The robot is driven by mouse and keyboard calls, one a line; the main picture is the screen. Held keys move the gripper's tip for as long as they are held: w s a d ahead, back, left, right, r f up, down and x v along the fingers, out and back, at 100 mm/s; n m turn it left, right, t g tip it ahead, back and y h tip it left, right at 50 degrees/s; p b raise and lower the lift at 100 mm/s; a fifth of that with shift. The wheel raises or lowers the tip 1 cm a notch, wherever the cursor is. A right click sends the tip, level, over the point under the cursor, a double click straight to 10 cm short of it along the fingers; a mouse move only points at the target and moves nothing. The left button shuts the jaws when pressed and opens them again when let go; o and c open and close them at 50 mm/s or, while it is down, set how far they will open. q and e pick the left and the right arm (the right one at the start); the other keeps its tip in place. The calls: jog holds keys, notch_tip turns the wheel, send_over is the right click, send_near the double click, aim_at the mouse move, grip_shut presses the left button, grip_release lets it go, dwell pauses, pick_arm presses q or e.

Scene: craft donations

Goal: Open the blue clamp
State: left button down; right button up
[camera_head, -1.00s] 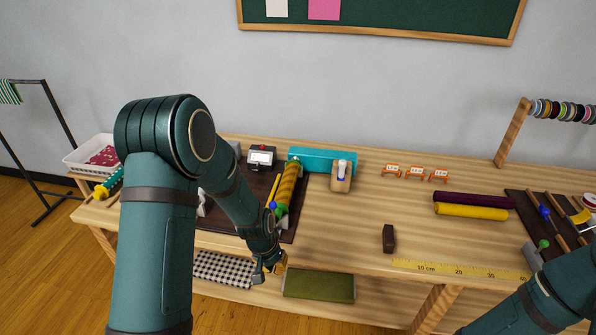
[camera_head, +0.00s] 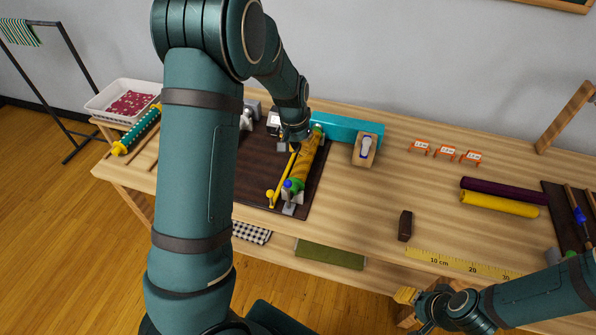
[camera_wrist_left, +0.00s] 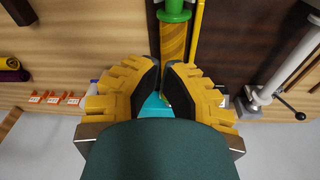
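A clamp with a blue knob (camera_head: 287,184) sits at the front end of the yellow patterned roll (camera_head: 307,158) on the dark mat (camera_head: 255,185). A green part lies right beside the knob. My left gripper (camera_head: 291,147) is over the roll's far half, behind the knob. In the left wrist view my left gripper (camera_wrist_left: 162,67) has its yellow fingers close together with a narrow gap between the tips and nothing held in it. The roll (camera_wrist_left: 172,45) and a green end part (camera_wrist_left: 174,10) lie beyond. My right gripper (camera_head: 405,296) is at the table's front edge, its opening unclear.
A brown block (camera_head: 405,226), rolled cloths (camera_head: 500,203) and a yellow ruler (camera_head: 465,265) lie to the right.

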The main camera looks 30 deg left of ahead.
pick_arm(q)
jog(key=shift+f, duration=0.1)
send_over(289, 194)
jog(key=w, duration=0.4)
jog(key=shift+s+d+f, duration=0.1)
jog(key=shift+f, duration=4.4)
